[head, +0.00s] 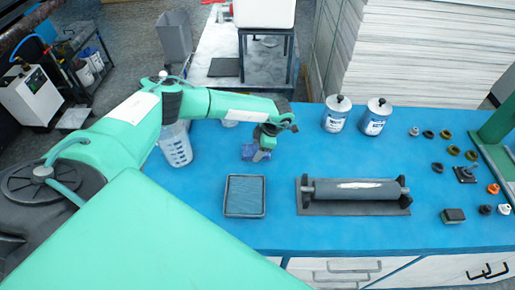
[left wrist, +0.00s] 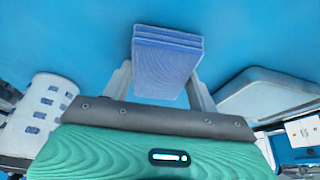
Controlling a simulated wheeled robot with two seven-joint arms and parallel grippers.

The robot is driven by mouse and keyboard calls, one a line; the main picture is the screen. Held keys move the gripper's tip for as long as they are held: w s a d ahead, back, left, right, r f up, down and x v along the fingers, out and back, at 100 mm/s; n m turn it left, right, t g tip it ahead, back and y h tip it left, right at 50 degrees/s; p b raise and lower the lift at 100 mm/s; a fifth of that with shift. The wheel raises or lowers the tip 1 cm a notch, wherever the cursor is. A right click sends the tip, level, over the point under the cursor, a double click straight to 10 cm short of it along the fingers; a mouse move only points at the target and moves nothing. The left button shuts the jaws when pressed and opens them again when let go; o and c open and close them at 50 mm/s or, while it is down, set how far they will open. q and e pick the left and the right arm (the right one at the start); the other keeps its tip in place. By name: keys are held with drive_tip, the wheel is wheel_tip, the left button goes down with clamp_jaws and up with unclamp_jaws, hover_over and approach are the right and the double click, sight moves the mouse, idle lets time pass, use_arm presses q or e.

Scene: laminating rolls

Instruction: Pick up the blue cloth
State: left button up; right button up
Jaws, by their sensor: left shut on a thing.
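The blue cloth (left wrist: 166,62) is a folded, layered stack between the two fingers of my left gripper (left wrist: 160,85) in the left wrist view. My left gripper is shut on it. In the head view the cloth (head: 250,153) shows as a small dark blue patch under my left gripper (head: 260,152), on or just over the blue table. I cannot tell whether it touches the table. My right gripper is not in view.
A grey tray (head: 245,196) lies just in front of the cloth. A clear beaker (head: 175,146) stands to its left. A roller (head: 355,190) on a dark base, two white cans (head: 337,115) and several small parts are to the right on the blue table (head: 290,235).

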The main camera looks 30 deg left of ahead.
use_arm(q)
wheel_tip(320, 180, up, 20)
drive_tip(key=b, duration=0.5)
drive_tip(key=shift+b, duration=0.35)
